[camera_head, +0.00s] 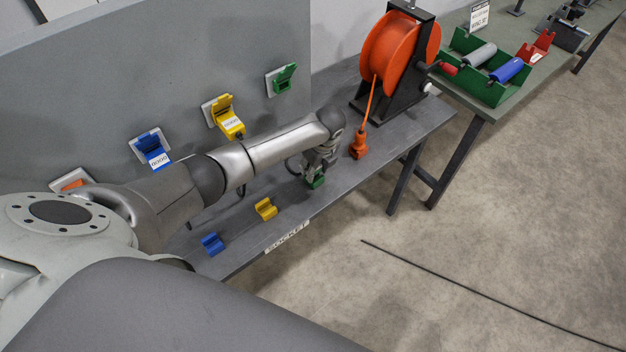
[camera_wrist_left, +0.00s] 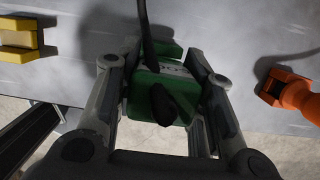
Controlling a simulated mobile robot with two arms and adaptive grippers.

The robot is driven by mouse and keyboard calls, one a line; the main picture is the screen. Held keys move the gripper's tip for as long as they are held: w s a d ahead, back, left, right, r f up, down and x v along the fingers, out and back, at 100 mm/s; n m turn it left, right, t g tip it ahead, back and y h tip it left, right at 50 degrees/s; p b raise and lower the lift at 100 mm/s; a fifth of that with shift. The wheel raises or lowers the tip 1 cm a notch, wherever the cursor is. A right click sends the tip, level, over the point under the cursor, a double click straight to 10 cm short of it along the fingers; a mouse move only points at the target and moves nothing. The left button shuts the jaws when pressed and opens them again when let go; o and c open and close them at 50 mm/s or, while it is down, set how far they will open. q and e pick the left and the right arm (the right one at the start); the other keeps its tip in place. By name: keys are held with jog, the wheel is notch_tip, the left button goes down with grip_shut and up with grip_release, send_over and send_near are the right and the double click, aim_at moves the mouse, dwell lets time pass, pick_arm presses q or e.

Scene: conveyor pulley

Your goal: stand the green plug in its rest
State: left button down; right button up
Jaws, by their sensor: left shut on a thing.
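My left gripper (camera_head: 318,167) is over the back bench near its front edge. In the left wrist view its two fingers (camera_wrist_left: 160,100) are shut on the green plug (camera_wrist_left: 143,97), with a black cable running up from it. A green rest (camera_head: 316,182) shows under the gripper, in line with the other rests. A green edge (camera_wrist_left: 174,50) shows just behind the plug in the wrist view, close against it. The fingers hide much of the plug and rest, so I cannot tell whether the plug is seated. My right gripper is not in view.
A yellow rest (camera_head: 265,209) and blue rest (camera_head: 212,244) stand left along the bench edge. Blue (camera_head: 152,150), yellow (camera_head: 227,118) and green (camera_head: 283,79) wall sockets are behind my arm.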

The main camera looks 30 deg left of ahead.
pick_arm(q)
jog(key=shift+f, duration=0.4)
jog(key=c, duration=0.9)
grip_release()
jog(key=shift+o, duration=0.2)
jog(key=shift+r, duration=0.1)
jog(key=p+v, duration=0.4)
jog(key=a+p+v, duration=0.1)
jog(key=p+v, duration=0.1)
jog(key=shift+w+a+r, duration=0.1)
jog(key=shift+w+r, duration=0.1)
jog(key=shift+w, duration=0.05)
jog(key=shift+a+p+v, duration=0.15)
jog(key=shift+p+v, duration=0.35)
jog(key=shift+v, duration=0.15)
jog(key=shift+a+p+v, duration=0.15)
jog(key=shift+p+v, duration=0.3)
jog(key=shift+v, duration=0.25)
jog(key=shift+w, duration=0.15)
